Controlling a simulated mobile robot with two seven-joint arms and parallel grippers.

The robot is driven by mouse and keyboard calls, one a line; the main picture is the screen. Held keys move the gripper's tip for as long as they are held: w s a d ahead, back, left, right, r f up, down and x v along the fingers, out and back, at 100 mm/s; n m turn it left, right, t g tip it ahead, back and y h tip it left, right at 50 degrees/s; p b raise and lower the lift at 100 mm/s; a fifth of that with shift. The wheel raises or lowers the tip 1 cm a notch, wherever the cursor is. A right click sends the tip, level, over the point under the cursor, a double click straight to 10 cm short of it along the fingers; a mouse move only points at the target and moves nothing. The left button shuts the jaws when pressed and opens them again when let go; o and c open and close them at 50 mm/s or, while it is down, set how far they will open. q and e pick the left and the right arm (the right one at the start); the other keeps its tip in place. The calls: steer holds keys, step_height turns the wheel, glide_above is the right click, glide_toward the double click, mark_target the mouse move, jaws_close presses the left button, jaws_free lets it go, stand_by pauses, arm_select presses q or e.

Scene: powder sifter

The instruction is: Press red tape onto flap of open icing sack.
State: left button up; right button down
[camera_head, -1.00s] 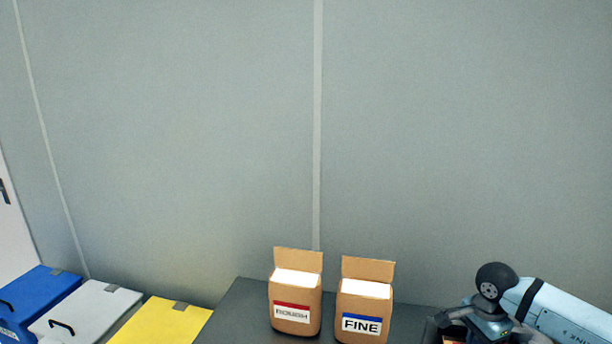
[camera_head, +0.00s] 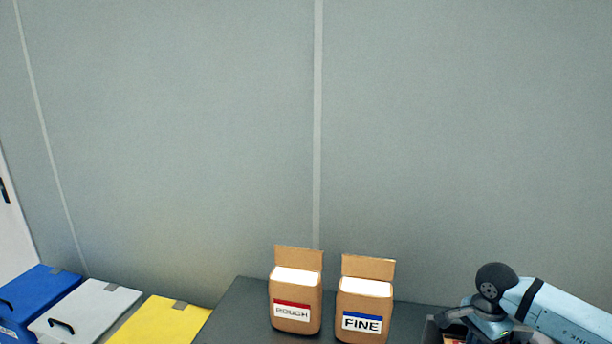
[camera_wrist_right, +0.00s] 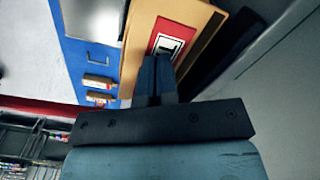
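Two brown paper sacks stand upright side by side in the head view with top flaps raised and white tops showing. The left sack (camera_head: 295,290) has a red-banded label reading ROUGH; the right one (camera_head: 364,300) has a blue-banded label reading FINE. I cannot tell whether either is the icing sack. In the right wrist view, my right gripper's fingers (camera_wrist_right: 155,60) are close together, in front of a brown surface (camera_wrist_right: 137,55) with a red-and-white label (camera_wrist_right: 171,45). Contact is unclear, and no separate red tape can be made out. My left gripper is not in view.
The sacks stand on a dark grey top (camera_head: 238,310). Blue, white and yellow (camera_head: 163,323) lidded bins stand at lower left. A dark-rimmed container (camera_head: 430,328) is beside my right arm. The wrist view shows a blue panel (camera_wrist_right: 75,62) and small brown items (camera_wrist_right: 98,84).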

step_height(320, 180, up, 8)
steer(key=p, duration=0.3)
stand_by(0.5)
steer(key=shift+f, duration=0.1)
